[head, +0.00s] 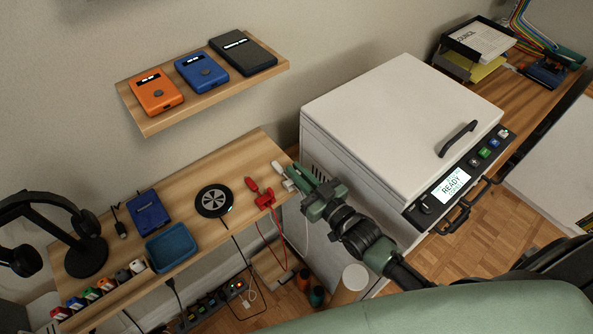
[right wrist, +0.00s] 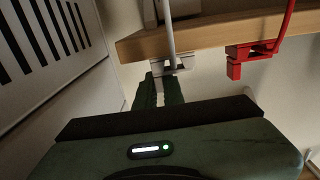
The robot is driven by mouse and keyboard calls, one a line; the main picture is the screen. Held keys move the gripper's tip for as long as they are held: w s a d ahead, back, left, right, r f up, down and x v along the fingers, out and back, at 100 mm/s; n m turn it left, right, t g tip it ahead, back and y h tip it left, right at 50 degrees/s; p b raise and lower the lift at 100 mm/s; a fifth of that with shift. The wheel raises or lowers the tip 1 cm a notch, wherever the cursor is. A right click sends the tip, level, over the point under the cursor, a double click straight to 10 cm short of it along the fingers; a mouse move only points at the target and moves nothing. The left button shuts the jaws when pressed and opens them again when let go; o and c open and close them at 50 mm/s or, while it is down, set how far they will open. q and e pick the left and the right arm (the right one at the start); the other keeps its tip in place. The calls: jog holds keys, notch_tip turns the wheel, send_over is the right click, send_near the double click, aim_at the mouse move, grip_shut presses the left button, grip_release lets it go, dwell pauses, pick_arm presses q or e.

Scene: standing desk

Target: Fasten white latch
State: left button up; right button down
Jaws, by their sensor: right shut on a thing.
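The white latch (head: 288,185) sits at the right end of the wooden desk, partly hidden by my right gripper. In the right wrist view, the white latch (right wrist: 184,64) is below the desk edge, with a pale cable or stem above it. My right gripper (head: 296,179) is shut on it; its green fingers (right wrist: 159,89) reach up to the latch with a thin white strip between them. How far the latch is closed cannot be told. My left gripper is out of view.
A red latch (head: 266,199) is just left of the white one, with red cables hanging; it also shows in the wrist view (right wrist: 250,57). A vented white cabinet (head: 380,120) stands close at the right. A round black pad (head: 213,200) and blue tray (head: 171,259) lie on the desk.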

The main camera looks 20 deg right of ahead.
jog(key=c, duration=1.5)
grip_release()
jog(key=b+v, duration=0.1)
jog(key=v, duration=0.7)
